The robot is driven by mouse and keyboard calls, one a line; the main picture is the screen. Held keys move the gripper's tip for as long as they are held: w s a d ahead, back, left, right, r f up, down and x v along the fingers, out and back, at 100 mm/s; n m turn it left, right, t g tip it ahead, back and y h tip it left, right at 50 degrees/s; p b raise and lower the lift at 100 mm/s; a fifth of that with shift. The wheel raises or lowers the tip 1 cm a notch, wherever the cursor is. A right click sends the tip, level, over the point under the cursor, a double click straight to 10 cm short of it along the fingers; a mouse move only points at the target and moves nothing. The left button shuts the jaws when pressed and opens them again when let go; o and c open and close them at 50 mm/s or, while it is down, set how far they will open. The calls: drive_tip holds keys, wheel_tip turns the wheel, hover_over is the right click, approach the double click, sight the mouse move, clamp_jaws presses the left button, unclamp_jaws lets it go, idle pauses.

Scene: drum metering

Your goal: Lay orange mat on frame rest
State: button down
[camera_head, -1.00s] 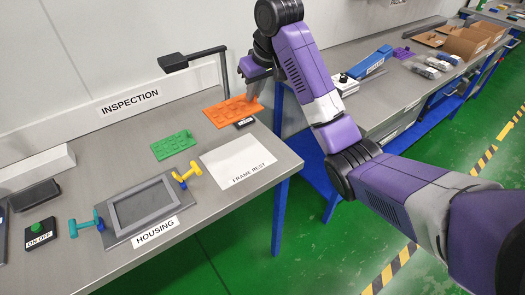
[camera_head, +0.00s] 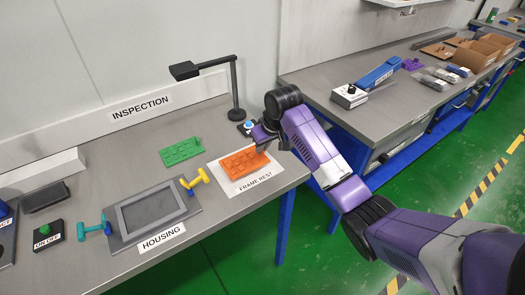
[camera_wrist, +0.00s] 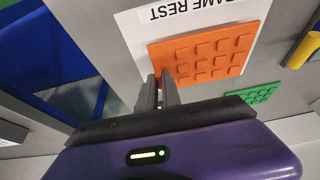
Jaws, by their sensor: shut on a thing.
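The orange mat (camera_head: 244,163) is a flat rectangle with raised square pads. In the head view it is over the white frame rest sheet (camera_head: 240,187), which is labelled FRAME REST and shows around it. My gripper (camera_head: 266,140) is at the mat's far right corner. In the wrist view the fingers (camera_wrist: 160,92) are shut on one edge of the orange mat (camera_wrist: 205,55), and the frame rest (camera_wrist: 135,28) shows beyond it. I cannot tell whether the mat touches the sheet or is slightly above it.
A green mat (camera_head: 181,151) lies to the left of the rest. A grey housing frame (camera_head: 152,213) has yellow (camera_head: 195,180) and teal (camera_head: 95,225) clamps beside it. A black lamp stand (camera_head: 235,90) and a small blue-buttoned box (camera_head: 247,127) stand behind the rest.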

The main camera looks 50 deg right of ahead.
drive_tip(key=shift+f, duration=1.05)
drive_tip(key=shift+f, duration=0.2)
drive_tip(key=c, duration=1.5)
unclamp_jaws()
drive_tip(key=shift+c, duration=0.2)
drive_tip(key=shift+r, duration=0.25)
drive_tip(key=v, duration=1.2)
drive_tip(key=shift+f, duration=0.1)
